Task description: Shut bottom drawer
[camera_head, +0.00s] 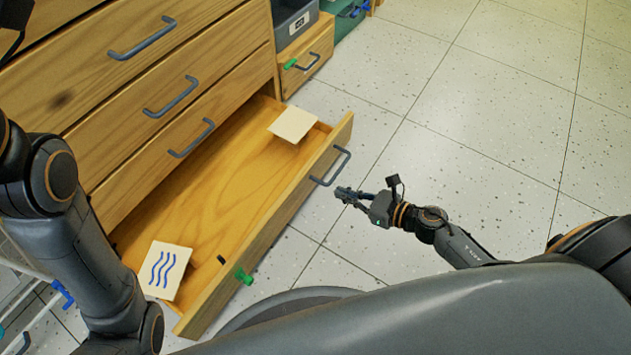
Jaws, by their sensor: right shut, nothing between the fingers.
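The bottom drawer (262,214) of the wooden chest is pulled well out, its front panel standing away from the chest. A grey bar handle (331,167) is on the right part of its front. A tile with blue wavy lines (165,269) lies at its near left end, and a plain cream tile (292,124) lies near its far right end. My right gripper (345,195) is shut and empty. It is in front of the drawer, just right of the handle and apart from it in the picture. My left arm shows at the left edge; its gripper is out of view.
The three closed drawers above (167,74) have grey handles. The speckled tile floor (480,110) at the right is clear.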

